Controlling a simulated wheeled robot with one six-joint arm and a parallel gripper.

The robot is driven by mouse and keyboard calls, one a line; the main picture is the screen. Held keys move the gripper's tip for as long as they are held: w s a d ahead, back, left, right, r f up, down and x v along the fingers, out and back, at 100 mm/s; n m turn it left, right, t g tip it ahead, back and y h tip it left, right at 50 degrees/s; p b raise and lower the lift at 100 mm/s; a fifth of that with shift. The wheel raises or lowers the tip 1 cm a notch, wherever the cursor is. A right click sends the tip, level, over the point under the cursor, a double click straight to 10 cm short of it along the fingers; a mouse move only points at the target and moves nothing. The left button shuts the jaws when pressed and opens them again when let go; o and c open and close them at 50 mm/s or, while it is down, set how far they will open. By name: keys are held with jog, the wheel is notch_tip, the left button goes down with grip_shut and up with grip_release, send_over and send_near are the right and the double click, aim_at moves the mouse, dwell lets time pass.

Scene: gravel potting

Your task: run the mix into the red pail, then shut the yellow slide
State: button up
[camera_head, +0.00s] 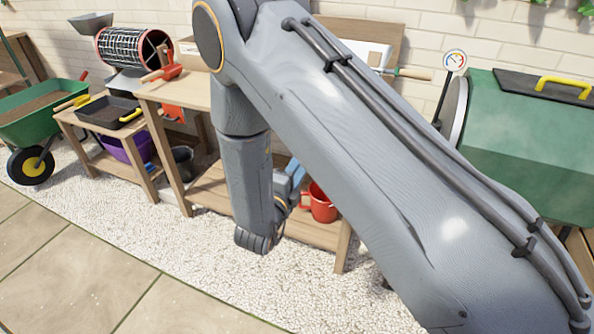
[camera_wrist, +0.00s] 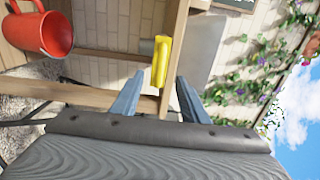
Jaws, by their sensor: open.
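The red pail (camera_head: 321,207) stands on the lower shelf of the wooden bench in the head view, partly hidden by my arm. In the wrist view, which is turned on its side, the pail (camera_wrist: 30,34) is at the upper left with its mouth facing right. A yellow bar, seemingly the yellow slide (camera_wrist: 161,58), is in the upper middle of the wrist view. My gripper (camera_wrist: 159,82) is open, with one blue-grey finger on each side of the bar in the picture. I cannot tell whether they touch it. The mix is not visible.
The wooden bench (camera_head: 212,188) and its posts surround the working spot. A green drum (camera_head: 530,140) stands at the right. A side table with a black tray (camera_head: 107,112) and a green wheelbarrow (camera_head: 45,112) are at the left. The paved floor (camera_head: 85,270) in front is clear.

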jog(key=b+x, duration=0.2)
jog(key=x, duration=0.5)
jog(key=shift+w, duration=0.2)
jog(key=shift+w+d, duration=0.2)
jog(key=shift+w, duration=0.05)
jog(key=shift+c, duration=0.2)
grip_shut()
